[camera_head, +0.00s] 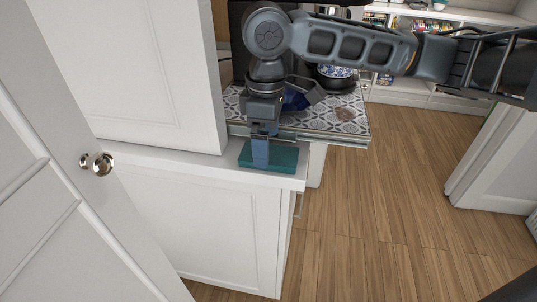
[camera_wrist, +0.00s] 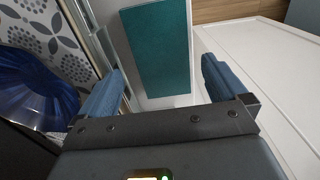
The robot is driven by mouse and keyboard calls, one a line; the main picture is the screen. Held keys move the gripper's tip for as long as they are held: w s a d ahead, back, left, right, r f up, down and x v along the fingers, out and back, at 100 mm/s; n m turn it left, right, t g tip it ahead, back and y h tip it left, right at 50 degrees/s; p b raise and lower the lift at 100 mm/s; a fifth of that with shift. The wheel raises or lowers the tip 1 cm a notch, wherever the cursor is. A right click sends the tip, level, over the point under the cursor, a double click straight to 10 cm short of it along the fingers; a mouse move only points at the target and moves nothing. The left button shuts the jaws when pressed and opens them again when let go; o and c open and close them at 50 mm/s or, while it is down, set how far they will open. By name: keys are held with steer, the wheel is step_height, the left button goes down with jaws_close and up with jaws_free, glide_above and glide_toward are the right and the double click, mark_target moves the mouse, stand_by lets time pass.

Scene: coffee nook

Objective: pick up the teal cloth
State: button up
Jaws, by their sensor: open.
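The teal cloth (camera_head: 285,160) is a flat, thick rectangle lying on the white counter top near its end. The cloth shows beyond and between the fingertips. I cannot tell whether the fingertips touch the cloth or the counter.
A patterned surface (camera_head: 318,122) behind the white counter (camera_head: 206,161) holds a blue-patterned bowl (camera_head: 335,72) and a dark blue glassy item (camera_wrist: 35,90). A tall white cabinet (camera_head: 130,70) stands close on the left. A white door with a knob (camera_head: 103,164) is nearer. Wooden floor (camera_head: 390,200) is open on the right.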

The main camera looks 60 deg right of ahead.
steer(key=shift+f, duration=1.3)
steer(key=shift+c, duration=0.4)
steer(key=c, duration=1.1)
steer(key=shift+c, duration=0.2)
steer(key=shift+r, duration=0.15)
steer(key=shift+r, duration=0.3)
steer(key=r, duration=0.3)
steer(key=shift+s+d+r, duration=0.25)
steer(key=shift+d+r, duration=0.05)
steer(key=s+d+r+b, duration=0.1)
steer(key=s+d+r, duration=0.5)
steer(key=s+d, duration=0.1)
steer(key=shift+s+d+r, duration=0.25)
steer(key=shift+d+r, duration=0.05)
steer(key=shift+d, duration=0.2)
